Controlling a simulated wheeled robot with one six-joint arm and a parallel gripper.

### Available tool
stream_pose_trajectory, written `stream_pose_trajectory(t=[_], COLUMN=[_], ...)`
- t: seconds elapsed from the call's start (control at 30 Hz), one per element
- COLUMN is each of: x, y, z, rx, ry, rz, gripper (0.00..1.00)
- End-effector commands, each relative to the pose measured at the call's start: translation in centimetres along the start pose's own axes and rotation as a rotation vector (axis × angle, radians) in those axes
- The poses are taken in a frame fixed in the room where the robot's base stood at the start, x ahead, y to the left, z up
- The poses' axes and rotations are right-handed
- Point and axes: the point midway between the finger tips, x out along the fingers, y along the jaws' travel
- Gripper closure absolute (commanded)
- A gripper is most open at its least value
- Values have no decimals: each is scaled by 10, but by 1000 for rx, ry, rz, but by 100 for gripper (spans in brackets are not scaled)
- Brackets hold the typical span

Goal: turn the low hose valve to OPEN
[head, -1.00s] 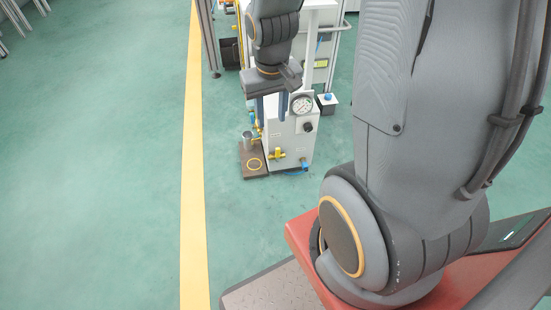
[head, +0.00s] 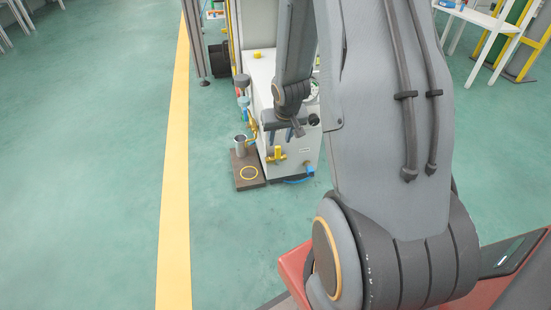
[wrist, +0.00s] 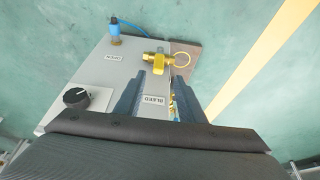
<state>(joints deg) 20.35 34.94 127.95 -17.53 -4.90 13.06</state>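The low hose valve (head: 278,155) is brass with a yellow handle, low on the front of a pale grey cabinet (head: 305,155). In the wrist view the valve (wrist: 157,62) lies just beyond the fingertips, roughly in line with the gap between them. My gripper (wrist: 160,77) is open and empty, its two dark blue fingers apart. In the head view my gripper (head: 290,133) hangs at the cabinet front, just above the valve. I see no clear contact. The handle's exact angle is hard to tell.
A black knob (wrist: 76,97) and a BLEED label (wrist: 153,100) are on the panel. A blue hose fitting (wrist: 115,30) is beside the valve. A brown base plate (head: 249,183) with a metal cup (head: 240,145) stands left of the cabinet. Green floor left is clear.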

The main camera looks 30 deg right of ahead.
Motion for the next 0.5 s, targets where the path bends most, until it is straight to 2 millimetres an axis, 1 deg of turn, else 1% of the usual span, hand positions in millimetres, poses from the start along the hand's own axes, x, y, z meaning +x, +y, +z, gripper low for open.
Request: stream_pose_trajectory(t=[0.03,0.33,0.5], x=[11,28,48], y=[1,3,3], z=[0,-1,-1], rx=[3,8,8], ry=[5,12,11], rz=[-1,-2,-2], gripper=[64,64,64])
